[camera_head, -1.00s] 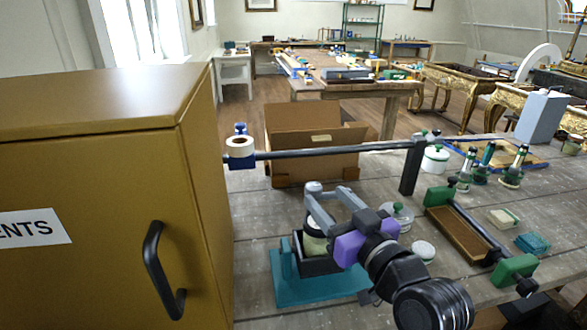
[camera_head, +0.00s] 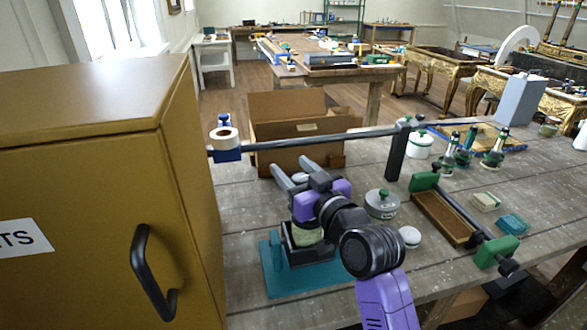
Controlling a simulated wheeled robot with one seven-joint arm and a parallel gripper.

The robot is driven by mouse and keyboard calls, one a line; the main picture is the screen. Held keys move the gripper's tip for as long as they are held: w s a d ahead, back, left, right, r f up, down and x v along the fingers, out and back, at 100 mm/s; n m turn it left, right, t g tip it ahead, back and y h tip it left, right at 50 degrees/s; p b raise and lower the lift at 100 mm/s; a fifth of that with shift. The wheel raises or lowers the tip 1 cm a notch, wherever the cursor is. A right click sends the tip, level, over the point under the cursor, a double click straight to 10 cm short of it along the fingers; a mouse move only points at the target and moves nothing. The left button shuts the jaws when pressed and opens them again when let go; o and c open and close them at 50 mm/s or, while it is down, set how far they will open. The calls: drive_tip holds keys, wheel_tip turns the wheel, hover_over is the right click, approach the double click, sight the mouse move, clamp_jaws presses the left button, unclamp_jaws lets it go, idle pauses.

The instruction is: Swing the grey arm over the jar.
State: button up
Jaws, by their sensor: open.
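A long dark grey arm (camera_head: 310,137) runs level from a dark upright post (camera_head: 396,155) on the bench. Its left end carries a blue block (camera_head: 226,154) with a pale ring on top. A greenish jar (camera_head: 306,236) sits in a black holder on a teal stand (camera_head: 275,268), partly hidden under my gripper. A lidded jar with a green knob (camera_head: 382,204) stands to its right. My gripper (camera_head: 290,165) is open, its light grey fingers pointing away toward the cardboard box, below the grey arm and apart from it.
An open cardboard box (camera_head: 300,128) stands behind the fingers. A mustard cabinet (camera_head: 90,175) blocks the left side. A green-ended tray (camera_head: 440,213), a white jar (camera_head: 418,146) and several small bottles are on the right. Bare bench lies at front right.

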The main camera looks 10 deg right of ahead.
drive_tip(key=shift+c, duration=0.3)
clamp_jaws()
idle(1.1)
